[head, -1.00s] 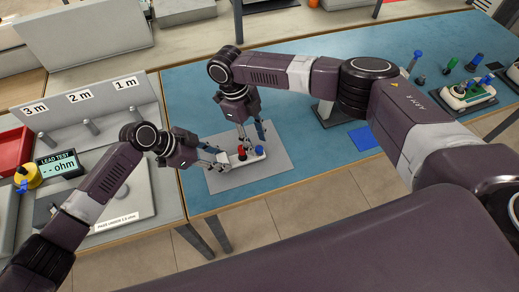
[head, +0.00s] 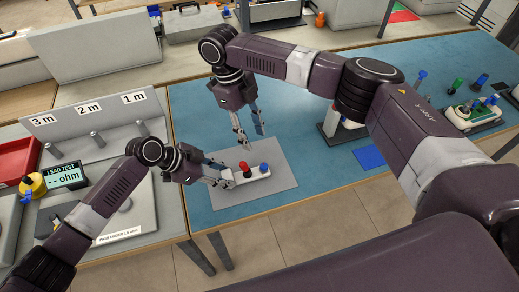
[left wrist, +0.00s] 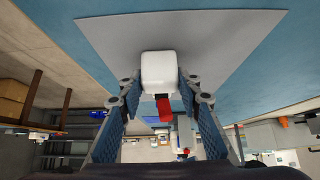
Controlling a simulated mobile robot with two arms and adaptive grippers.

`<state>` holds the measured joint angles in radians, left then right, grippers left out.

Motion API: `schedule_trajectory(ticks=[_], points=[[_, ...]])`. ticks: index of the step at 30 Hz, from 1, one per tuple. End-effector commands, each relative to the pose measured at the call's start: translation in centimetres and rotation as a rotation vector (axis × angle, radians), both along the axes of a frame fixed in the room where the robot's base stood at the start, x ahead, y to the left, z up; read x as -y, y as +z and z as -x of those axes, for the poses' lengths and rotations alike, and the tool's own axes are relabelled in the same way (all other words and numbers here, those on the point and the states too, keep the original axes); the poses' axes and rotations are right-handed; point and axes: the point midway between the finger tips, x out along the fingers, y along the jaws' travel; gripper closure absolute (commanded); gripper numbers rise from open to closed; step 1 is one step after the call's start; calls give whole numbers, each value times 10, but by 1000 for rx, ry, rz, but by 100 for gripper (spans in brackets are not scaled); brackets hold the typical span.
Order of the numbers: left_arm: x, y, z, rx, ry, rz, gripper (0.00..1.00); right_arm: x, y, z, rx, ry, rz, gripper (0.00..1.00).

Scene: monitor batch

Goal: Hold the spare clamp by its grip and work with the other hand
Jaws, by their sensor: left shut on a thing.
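The spare clamp (head: 255,174) is a small white body with a red knob and a blue knob on top. It is over the grey mat (head: 275,197); whether it touches the mat is unclear. My left gripper (head: 228,177) is shut on its left end, and its fingers partly hide that end. In the left wrist view the clamp's white end (left wrist: 160,68) shows between the fingers, with the red knob below it. My right gripper (head: 249,132) is above and behind the clamp, fingers apart, empty and pointing down.
A lead tester with a display (head: 66,175) and a red bin (head: 18,160) are on the left bench. A grey rack (head: 95,130) labelled in metres stands behind. Another clamp-like device (head: 470,117) and a blue pad (head: 369,157) are on the right. The blue table around the mat is mostly clear.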

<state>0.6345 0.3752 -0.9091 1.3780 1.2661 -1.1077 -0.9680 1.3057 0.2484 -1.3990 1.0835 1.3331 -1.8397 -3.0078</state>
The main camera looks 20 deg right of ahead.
Motion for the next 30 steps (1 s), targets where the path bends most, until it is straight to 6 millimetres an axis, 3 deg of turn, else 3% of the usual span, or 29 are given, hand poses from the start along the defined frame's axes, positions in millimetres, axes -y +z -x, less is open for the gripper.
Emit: schedule_trajectory(ticks=[12,13,18,30], points=[[-1,-1,1,-3,0,-3,99,0,0,0,0,0,0,62],[-1,-1,1,-3,0,-3,66,0,0,0,0,0,0,62],[-1,-1,0,-1,0,-2,48,0,0,0,0,0,0,62],[-7,7,-1,2,1,0,48,0,0,0,0,0,0,62]])
